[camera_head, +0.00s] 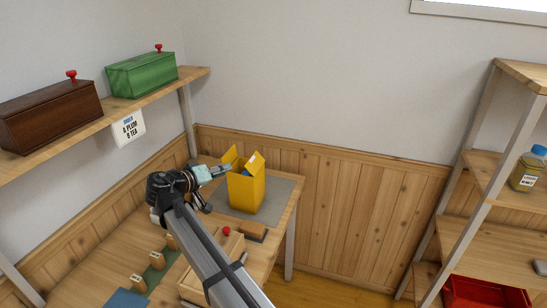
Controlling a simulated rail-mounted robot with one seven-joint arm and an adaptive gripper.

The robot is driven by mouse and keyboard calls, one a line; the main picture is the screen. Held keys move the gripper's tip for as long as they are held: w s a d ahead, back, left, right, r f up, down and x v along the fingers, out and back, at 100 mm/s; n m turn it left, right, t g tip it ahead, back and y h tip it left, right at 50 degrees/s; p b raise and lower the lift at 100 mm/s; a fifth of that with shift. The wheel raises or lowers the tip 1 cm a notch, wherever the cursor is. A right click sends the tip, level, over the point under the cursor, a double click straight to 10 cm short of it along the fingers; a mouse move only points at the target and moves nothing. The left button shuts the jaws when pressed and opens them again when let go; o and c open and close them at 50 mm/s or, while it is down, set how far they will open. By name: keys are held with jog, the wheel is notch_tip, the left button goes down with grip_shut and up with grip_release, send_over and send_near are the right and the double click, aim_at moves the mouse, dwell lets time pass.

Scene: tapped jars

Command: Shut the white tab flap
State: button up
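A tall yellow box (246,192) stands upright on a grey mat at the far end of the wooden table. Its top is open, with something blue small inside. The flap with the white tab (252,159) stands raised on the box's right side. Another yellow flap (230,156) stands raised at the left. My gripper (223,170) is just left of the box's top edge, its tip pointing right towards the opening. The fingers are small and overlap the box's edge, so I cannot tell whether they touch it or are open.
A wooden block (253,231) and a red-knobbed wooden box (227,240) are in front of the yellow box. Small labelled blocks (138,283) stand at the left. A shelf above holds green (142,75) and brown (48,115) boxes. Grey mat (284,189) is bare at right.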

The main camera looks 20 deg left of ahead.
aim_at(252, 158)
jog(key=p+x, duration=0.1)
jog(key=x, duration=0.4)
jog(key=p+x, duration=0.2)
jog(key=x, duration=0.3)
jog(key=a+p+x, duration=0.1)
jog(key=x, duration=0.3)
jog(key=shift+w+p, duration=0.3)
jog(key=shift+w, duration=0.35)
jog(key=shift+x, duration=0.9)
grip_shut()
